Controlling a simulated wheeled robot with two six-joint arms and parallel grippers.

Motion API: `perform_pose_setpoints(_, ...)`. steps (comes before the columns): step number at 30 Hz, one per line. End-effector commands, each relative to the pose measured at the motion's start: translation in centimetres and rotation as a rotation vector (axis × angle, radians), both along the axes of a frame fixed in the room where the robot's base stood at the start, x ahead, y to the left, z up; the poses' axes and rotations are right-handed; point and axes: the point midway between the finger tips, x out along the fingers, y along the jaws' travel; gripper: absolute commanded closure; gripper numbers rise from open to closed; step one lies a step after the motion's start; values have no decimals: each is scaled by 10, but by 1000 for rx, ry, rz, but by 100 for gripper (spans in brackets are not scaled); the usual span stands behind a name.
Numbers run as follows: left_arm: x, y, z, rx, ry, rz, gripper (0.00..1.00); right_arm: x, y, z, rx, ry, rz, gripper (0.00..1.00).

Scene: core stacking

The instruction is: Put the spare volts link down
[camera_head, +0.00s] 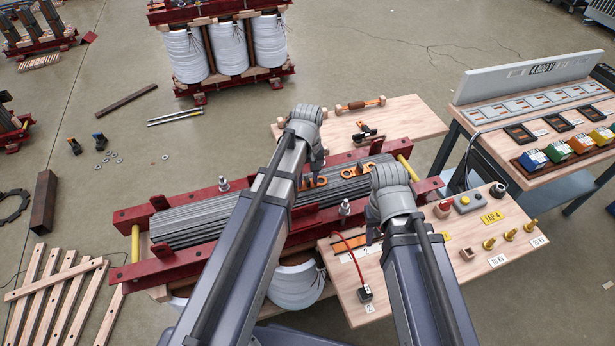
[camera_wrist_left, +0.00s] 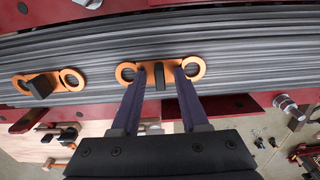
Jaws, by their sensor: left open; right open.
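Two orange links, each with a ring at both ends and a dark grip in the middle, lie on the grey core laminations (camera_head: 195,222). One link (camera_head: 318,181) is at my left gripper (camera_head: 313,174); it also shows in the left wrist view (camera_wrist_left: 195,69). There the open fingers (camera_wrist_left: 160,95) stand either side of its dark grip, with a gap on both sides. The second link (camera_head: 347,173) lies to the right, free of any gripper. I cannot tell which is the spare volts link. My right gripper (camera_head: 373,236) is open above the near board; its fingertips are mostly hidden.
Red beams (camera_head: 160,268) clamp the core. The near board (camera_head: 480,270) carries a tester, a TAP 4 label and brass studs. The far board (camera_head: 415,115) holds a clamp and a handle. A bench (camera_head: 510,140) with coloured boxes stands at right. Loose slats lie lower left.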

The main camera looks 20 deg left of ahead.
Motion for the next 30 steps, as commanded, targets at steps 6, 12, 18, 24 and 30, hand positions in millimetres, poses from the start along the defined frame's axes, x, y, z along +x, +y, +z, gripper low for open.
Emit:
perform_pose_setpoints(6,0,0,5,0,0,0,56,0,0,5,0,0,0,50)
perform_pose_setpoints(12,0,0,23,0,0,0,56,0,0,23,0,0,0,50)
perform_pose_setpoints(18,0,0,51,0,0,0,56,0,0,52,0,0,0,50)
perform_pose_setpoints(24,0,0,83,0,0,0,56,0,0,83,0,0,0,50)
perform_pose_setpoints(30,0,0,112,0,0,0,56,0,0,112,0,0,0,50)
